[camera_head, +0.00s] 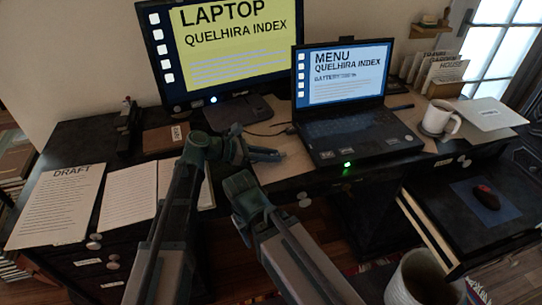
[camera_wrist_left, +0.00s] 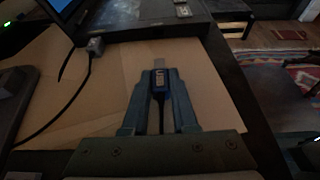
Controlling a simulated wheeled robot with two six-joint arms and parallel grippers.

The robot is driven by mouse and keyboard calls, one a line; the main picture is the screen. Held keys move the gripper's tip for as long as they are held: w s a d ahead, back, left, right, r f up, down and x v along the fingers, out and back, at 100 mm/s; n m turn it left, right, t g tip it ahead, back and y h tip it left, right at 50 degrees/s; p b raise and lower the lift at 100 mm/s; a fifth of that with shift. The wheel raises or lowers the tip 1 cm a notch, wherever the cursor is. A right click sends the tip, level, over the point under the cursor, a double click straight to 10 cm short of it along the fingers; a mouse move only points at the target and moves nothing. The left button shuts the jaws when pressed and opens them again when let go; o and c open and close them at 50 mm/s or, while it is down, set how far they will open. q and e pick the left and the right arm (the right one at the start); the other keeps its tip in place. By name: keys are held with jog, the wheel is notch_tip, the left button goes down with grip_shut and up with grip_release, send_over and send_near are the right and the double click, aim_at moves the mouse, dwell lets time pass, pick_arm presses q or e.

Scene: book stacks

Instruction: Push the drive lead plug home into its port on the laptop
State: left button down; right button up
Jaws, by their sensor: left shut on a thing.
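My left gripper (camera_head: 280,155) is shut on the drive lead plug, left of the laptop (camera_head: 350,128) and low over the desk. In the left wrist view the blue plug body (camera_wrist_left: 160,80) sits between the fingers of this gripper (camera_wrist_left: 160,78). Its pale metal tip (camera_wrist_left: 160,63) points at the near side of the laptop (camera_wrist_left: 150,14), with a gap between them. The dark lead runs back between the fingers. The port cannot be made out. My right arm shows in the head view, but I do not see its gripper's fingers.
Another cable with a grey plug (camera_wrist_left: 95,45) reaches the laptop's side left of the held plug. A monitor (camera_head: 225,50) stands behind, and a white mug (camera_head: 440,118) is right of the laptop. Papers (camera_head: 60,205) lie at left. A tan mat (camera_wrist_left: 110,80) lies below the gripper.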

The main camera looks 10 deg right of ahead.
aim_at(300, 155)
pick_arm(q)
jog(key=shift+d, duration=0.15)
jog(key=shift+w+d, duration=0.15)
jog(key=shift+d, duration=2.65)
jog(key=shift+w+d, duration=0.1)
jog(key=shift+d, duration=1.7)
jog(key=c, duration=0.6)
grip_release()
jog(key=shift+d, duration=0.1)
